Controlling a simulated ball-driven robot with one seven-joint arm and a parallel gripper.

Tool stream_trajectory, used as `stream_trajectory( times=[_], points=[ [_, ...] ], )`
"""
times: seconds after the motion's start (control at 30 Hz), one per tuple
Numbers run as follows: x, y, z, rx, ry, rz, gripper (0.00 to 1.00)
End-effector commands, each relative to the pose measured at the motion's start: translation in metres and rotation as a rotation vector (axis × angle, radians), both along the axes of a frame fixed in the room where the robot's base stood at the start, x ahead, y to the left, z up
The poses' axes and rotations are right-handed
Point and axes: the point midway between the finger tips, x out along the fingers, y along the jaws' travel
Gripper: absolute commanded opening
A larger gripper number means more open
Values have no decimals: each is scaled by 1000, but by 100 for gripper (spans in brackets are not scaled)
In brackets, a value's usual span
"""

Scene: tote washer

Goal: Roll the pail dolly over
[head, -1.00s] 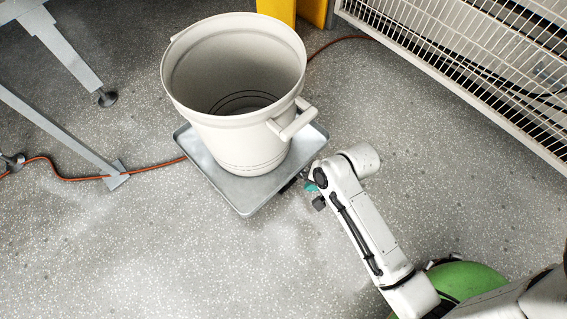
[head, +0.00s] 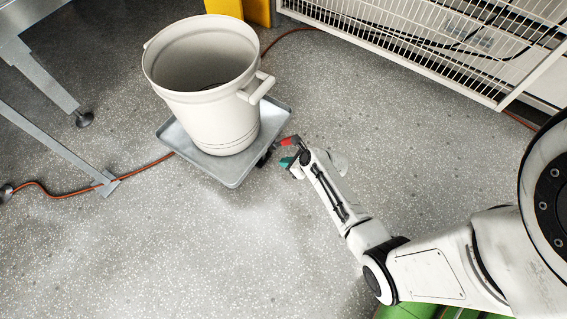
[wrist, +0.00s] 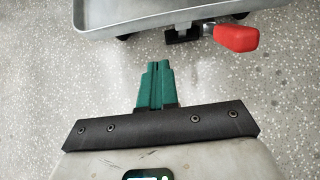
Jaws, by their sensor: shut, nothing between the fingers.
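A large white pail (head: 205,85) stands upright on a grey square dolly (head: 233,180) left of centre in the head view. The pail is open on top and has side handles. In the wrist view the dolly's edge (wrist: 110,28) runs across the top. A red lever (wrist: 236,37) on a dark bracket sticks out under that edge; it also shows at the dolly's right side in the head view (head: 289,140). My gripper (wrist: 154,68), with green fingers, is shut and empty. It is apart from the dolly, with floor between its tips and the lever; it also shows in the head view (head: 286,162).
An orange cable (head: 60,194) runs along the floor at left toward the dolly, and more of it shows behind the pail. Metal legs (head: 60,150) stand at left. A white wire rack (head: 430,50) and a yellow object (head: 240,10) are at the back. The front floor is clear.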

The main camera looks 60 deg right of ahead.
Motion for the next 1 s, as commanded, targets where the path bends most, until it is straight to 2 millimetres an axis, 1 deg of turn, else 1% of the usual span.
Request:
stream_trajectory(
  times=[0.03,0.1,0.3,0.43,0.5,0.6,0.7,0.83,1.0],
  points=[
    [7,0,-13,-1,-1,1,0],
    [17,0,-22,-2,0,4,0],
    [41,1,-47,-4,0,4,0],
    [56,1,-60,-4,0,4,0],
    [68,2,-57,-6,-1,6,0],
    [80,2,-56,-6,0,5,0],
    [87,3,-55,-4,0,4,0],
    [92,3,-53,-4,1,3,0],
    [92,3,-52,-3,1,3,0]
  ],
)
